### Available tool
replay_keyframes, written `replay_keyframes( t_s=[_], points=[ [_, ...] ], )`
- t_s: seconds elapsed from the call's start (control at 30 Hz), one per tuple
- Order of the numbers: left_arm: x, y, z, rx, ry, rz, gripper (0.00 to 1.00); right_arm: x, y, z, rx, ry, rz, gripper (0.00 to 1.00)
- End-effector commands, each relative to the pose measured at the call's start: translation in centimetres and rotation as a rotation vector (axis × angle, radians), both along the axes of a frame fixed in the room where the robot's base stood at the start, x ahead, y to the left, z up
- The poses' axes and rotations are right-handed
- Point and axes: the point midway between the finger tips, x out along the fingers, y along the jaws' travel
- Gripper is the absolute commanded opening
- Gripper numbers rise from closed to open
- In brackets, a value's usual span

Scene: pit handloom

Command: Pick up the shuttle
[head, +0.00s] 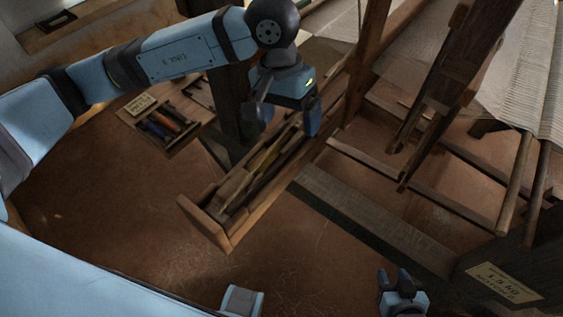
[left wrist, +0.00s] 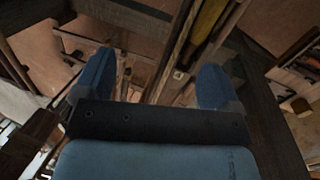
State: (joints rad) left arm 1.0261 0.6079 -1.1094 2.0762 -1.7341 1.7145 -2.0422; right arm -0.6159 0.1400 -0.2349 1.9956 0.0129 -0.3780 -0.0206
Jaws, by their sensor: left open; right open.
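A long narrow item with a yellow strip (head: 264,158), which looks like the shuttle, lies in a long wooden trough (head: 217,236). Its far end is hidden by my left gripper. My left gripper (head: 285,118) is open above the far part of the trough, its blue fingers spread. In the left wrist view the yellow part (left wrist: 207,22) shows at the top, beyond the open fingers and nearer the right one. Nothing is visibly held. My right gripper (head: 395,275) is open and empty at the bottom of the head view, away from the trough.
A small tray (head: 137,119) with coloured bobbins stands left of the trough. A dark post (head: 233,100) rises close beside my left gripper. Loom beams and white warp threads (head: 525,70) fill the right side. A labelled weight block (head: 500,282) is at lower right. Brown floor lies in front.

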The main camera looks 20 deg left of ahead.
Motion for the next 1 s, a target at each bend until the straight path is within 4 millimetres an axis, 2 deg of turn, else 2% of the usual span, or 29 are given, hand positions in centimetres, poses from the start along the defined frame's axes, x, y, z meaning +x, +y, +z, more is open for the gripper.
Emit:
replay_keyframes(
  t_s=[0.03,0.1,0.23,0.6,0.83,1.0],
  points=[
    [1.0,1.3,0.5,0.071,-0.056,-0.033,0.89,0.0,0.0,-0.1,0.0,0.0,0.0,0.43],
    [1.8,2.7,0.9,0.142,-0.102,-0.068,0.89,0.0,0.0,-0.2,0.001,0.0,0.001,0.43],
    [2.5,3.8,0.8,0.203,-0.135,-0.095,0.89,0.0,0.0,0.0,0.001,0.0,0.001,0.43],
    [2.5,3.8,-5.7,0.204,-0.134,-0.097,0.89,0.1,0.0,1.5,0.0,-0.004,-0.002,0.43],
    [2.6,3.8,-7.4,0.202,-0.137,-0.097,0.89,0.1,-0.4,1.7,-0.004,-0.003,-0.008,0.43],
    [3.0,3.7,-9.6,0.203,-0.132,-0.096,0.89,0.0,-0.6,3.0,-0.009,-0.001,-0.011,0.43]
  ],
)
